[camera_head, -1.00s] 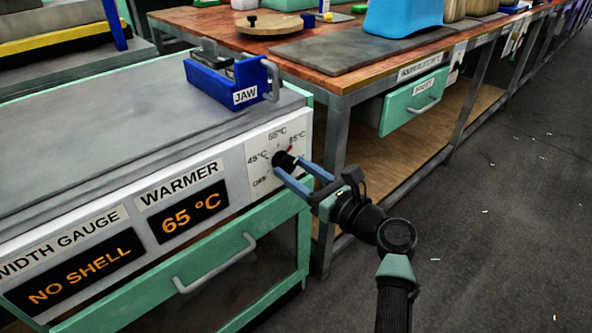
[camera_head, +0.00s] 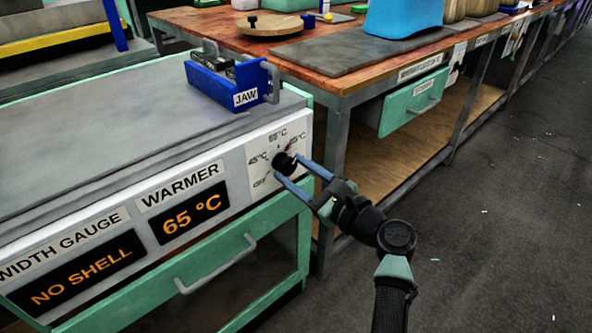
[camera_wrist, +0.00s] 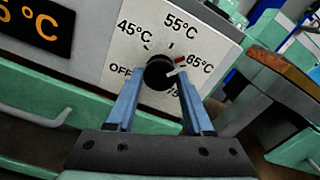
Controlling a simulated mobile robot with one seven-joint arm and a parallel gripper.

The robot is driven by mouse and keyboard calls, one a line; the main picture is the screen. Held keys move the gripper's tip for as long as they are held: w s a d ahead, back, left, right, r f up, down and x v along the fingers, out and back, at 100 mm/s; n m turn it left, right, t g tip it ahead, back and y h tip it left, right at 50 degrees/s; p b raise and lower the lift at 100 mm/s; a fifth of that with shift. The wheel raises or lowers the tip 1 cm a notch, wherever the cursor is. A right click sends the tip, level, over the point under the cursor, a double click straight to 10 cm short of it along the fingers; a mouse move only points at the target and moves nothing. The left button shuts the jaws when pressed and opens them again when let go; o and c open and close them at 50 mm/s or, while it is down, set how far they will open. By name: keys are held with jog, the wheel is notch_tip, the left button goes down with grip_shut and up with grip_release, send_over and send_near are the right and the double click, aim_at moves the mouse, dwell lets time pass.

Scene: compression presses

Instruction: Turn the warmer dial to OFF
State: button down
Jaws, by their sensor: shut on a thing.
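The warmer dial (camera_head: 284,163) is a black round knob on a white plate on the front of the grey bench unit. OFF (camera_wrist: 121,69) is printed to the left of the knob. My gripper (camera_head: 290,168) has its blue fingers shut on the knob, one on each side; the fingers also show in the wrist view (camera_wrist: 160,88). The warmer display (camera_head: 194,212) reads 65 °C. Part of the dial's lower scale is hidden by the fingers.
A width gauge display (camera_head: 88,271) reads NO SHELL. A blue jaw vise (camera_head: 228,84) sits on the unit above the dial. A green drawer with a grey handle (camera_head: 215,264) is below. A wooden workbench (camera_head: 330,75) stands behind; the floor at right is clear.

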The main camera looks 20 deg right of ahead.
jog(key=n, duration=0.3)
jog(key=shift+f+n, duration=0.15)
jog(key=shift+n, duration=0.25)
jog(key=n+b, duration=0.1)
jog(key=n, duration=0.2)
jog(key=shift+n+b, duration=0.3)
jog(key=shift+b, duration=0.05)
jog(key=n+b, duration=0.1)
jog(key=n, duration=0.2)
jog(key=shift+f+n+b, duration=0.1)
jog(key=shift+n+b, duration=0.2)
jog(key=shift+b, duration=0.05)
jog(key=n+b, duration=0.2)
jog(key=n, duration=0.2)
jog(key=shift+n+b, duration=0.3)
jog(key=n+b, duration=0.2)
jog(key=n, duration=0.1)
jog(key=shift+n, duration=0.3)
jog(key=n+b, duration=0.3)
jog(key=n, duration=0.1)
jog(key=shift+n+b, duration=0.3)
jog(key=n+b, duration=0.3)
jog(key=n, duration=0.1)
jog(key=shift+n+b, duration=1.25)
jog(key=shift+n, duration=0.75)
